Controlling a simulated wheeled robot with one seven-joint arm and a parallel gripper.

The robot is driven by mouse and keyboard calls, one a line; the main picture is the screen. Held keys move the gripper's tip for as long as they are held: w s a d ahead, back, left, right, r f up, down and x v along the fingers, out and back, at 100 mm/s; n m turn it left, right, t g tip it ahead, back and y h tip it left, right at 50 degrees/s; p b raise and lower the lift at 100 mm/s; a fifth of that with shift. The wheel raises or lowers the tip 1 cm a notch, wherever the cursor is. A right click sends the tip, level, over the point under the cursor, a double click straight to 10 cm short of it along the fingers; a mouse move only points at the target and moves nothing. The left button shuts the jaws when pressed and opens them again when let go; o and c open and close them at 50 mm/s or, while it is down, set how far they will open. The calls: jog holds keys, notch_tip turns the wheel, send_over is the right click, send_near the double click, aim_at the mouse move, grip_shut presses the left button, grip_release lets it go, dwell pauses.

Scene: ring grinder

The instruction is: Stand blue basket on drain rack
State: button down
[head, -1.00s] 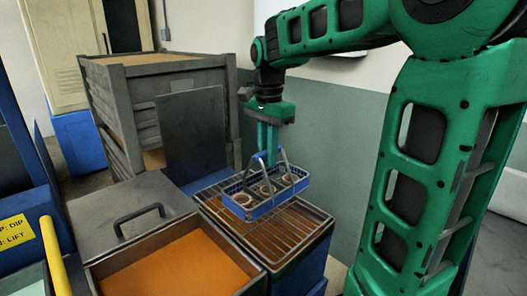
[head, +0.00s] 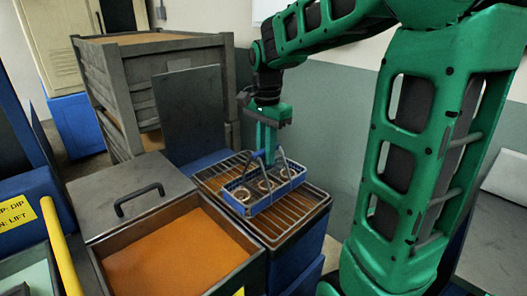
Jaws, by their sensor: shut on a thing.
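The blue basket (head: 277,200) holds several ring-shaped parts (head: 264,186) and has a grey and blue handle arching over it. My gripper (head: 265,152) is above the basket, shut on its handle. The basket looks level and is over the middle of the drain rack (head: 303,222), a wire grid on top of a blue stand. I cannot tell whether the basket's underside touches the wires.
An open tank of orange liquid (head: 175,250) stands left in front of the rack. A lid with a black handle (head: 133,196) lies behind it. An upright grey panel (head: 188,115) and a large grey crate (head: 115,90) stand behind. A yellow bar (head: 63,255) is at left.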

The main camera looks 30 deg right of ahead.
jog(key=c, duration=1.6)
grip_release()
jog(key=shift+c, duration=0.2)
jog(key=shift+r, duration=0.1)
notch_tip(320, 180, up, 11)
jog(key=shift+f, duration=0.2)
jog(key=s+d+f+n, duration=0.2)
jog(key=s+f+n, duration=0.2)
jog(key=s+f, duration=0.4)
jog(key=s+d+f+n, duration=0.2)
jog(key=s+f+n, duration=0.3)
jog(key=s+f, duration=0.4)
jog(key=s, duration=0.6)
jog(key=shift+s, duration=0.35)
